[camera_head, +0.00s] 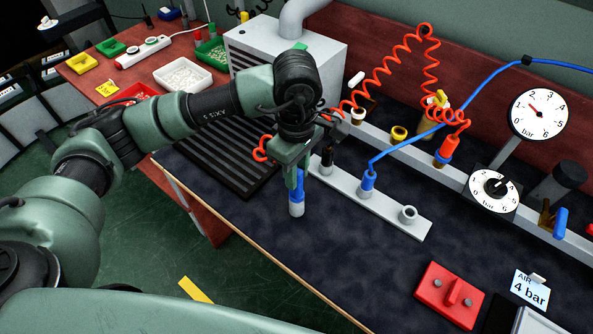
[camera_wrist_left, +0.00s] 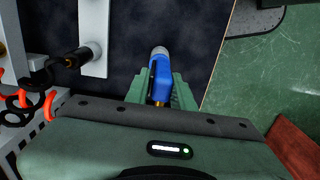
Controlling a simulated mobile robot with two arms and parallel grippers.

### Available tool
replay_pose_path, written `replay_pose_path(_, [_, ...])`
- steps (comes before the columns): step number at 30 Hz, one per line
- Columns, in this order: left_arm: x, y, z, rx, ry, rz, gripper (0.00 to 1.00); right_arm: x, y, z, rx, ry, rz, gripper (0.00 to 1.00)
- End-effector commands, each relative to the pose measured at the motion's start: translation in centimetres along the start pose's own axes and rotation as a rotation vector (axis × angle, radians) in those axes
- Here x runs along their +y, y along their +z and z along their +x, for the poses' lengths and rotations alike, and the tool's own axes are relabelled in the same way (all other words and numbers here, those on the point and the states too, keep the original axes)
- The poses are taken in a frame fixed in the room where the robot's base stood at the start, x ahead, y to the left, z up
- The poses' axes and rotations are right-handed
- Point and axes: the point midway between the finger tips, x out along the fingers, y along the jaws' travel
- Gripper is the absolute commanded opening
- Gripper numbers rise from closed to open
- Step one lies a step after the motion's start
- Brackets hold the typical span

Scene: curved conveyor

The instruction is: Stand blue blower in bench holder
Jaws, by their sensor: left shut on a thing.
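The blue blower (camera_head: 297,200) hangs roughly upright with its grey tip down, beside the left end of the bench holder. In the left wrist view the blower (camera_wrist_left: 162,76) sits between the green fingers of my left gripper (camera_wrist_left: 163,90). My left gripper (camera_head: 296,178) is shut on it. I cannot tell whether its tip touches the bench. The light grey bench holder (camera_head: 387,212) carries a black tool (camera_head: 327,158) at its left and a blue fitting (camera_head: 367,182) with a hose in the middle. A grey ring socket (camera_head: 408,214) at its right end is empty. My right gripper is out of view.
A red coiled hose (camera_head: 387,65) and a blue hose (camera_head: 470,97) run behind the holder to the air rail (camera_head: 425,162). A black grille (camera_head: 232,150) lies left of my gripper. A red block (camera_head: 450,294) lies at front right. The dark bench (camera_head: 340,245) before the holder is clear.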

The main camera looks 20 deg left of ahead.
Motion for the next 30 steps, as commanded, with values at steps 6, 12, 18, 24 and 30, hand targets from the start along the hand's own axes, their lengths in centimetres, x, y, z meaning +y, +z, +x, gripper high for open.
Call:
replay_pose_path(6, [0.0, 0.0, 0.1, 0.0, 0.001, 0.0, 0.49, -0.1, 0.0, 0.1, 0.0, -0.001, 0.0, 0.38])
replay_pose_path(12, [0.0, 0.0, 0.1, 0.0, -0.001, 0.0, 0.49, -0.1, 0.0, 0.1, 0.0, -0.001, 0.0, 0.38])
replay_pose_path(18, [0.1, 0.0, -1.0, 0.0, 0.001, 0.001, 0.49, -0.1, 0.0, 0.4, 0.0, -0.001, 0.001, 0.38])
replay_pose_path(24, [0.1, 0.0, -4.5, 0.001, 0.005, 0.001, 0.49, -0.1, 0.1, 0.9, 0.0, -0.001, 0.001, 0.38])
replay_pose_path(30, [0.1, 0.0, -7.1, 0.0, 0.003, -0.001, 0.49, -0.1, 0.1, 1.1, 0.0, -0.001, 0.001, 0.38])
